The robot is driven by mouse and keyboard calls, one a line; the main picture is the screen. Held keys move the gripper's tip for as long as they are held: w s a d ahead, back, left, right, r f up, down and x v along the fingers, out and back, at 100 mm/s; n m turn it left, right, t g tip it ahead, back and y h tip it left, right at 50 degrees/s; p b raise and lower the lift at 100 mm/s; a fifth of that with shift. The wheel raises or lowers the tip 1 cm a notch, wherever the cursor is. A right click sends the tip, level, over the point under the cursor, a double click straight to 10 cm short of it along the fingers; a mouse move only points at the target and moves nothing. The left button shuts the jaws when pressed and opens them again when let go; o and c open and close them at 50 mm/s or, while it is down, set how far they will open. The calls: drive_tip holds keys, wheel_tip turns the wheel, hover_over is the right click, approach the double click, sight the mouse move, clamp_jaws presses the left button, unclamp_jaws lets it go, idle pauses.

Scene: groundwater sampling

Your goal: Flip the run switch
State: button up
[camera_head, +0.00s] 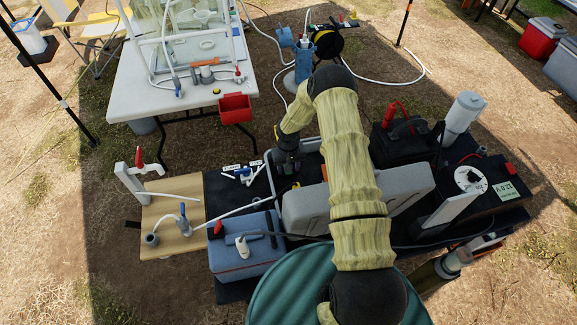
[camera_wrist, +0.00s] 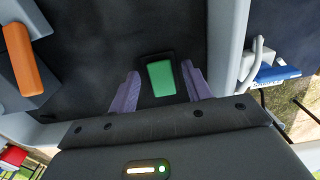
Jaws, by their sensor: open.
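A green rocker in a black surround, which looks like the run switch (camera_wrist: 161,78), is set in a dark panel (camera_wrist: 110,45) in the wrist view. My gripper (camera_wrist: 160,84) is open, with one purple finger to each side of the green rocker. Nothing is held between the fingers. I cannot tell whether the fingertips touch the panel. In the head view my gripper (camera_head: 286,163) points down at the dark equipment bench, beside a grey case (camera_head: 303,212).
A grey frame (camera_wrist: 230,45) borders the panel, and an orange block (camera_wrist: 28,58) sits to its left. A blue cooler (camera_head: 240,262) and a wooden board (camera_head: 172,210) with a red-handled tap are to the left. A white table (camera_head: 140,100) stands behind.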

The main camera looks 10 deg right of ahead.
drive_tip(key=c, duration=1)
drive_tip(key=shift+w+f+b, duration=0.1)
drive_tip(key=shift+b, duration=0.25)
drive_tip(key=shift+d+g, duration=0.1)
drive_tip(key=shift+g, duration=0.2)
drive_tip(key=g+b, duration=0.1)
drive_tip(key=b, duration=0.1)
drive_tip(key=g+b, duration=0.2)
drive_tip(key=b, duration=0.1)
drive_tip(key=shift+w+f, duration=0.1)
drive_tip(key=shift+w, duration=0.3)
drive_tip(key=shift+w+r+g+b, duration=0.15)
drive_tip(key=shift+g+b, duration=0.25)
drive_tip(key=shift+b, duration=0.45)
drive_tip(key=shift+r, duration=0.15)
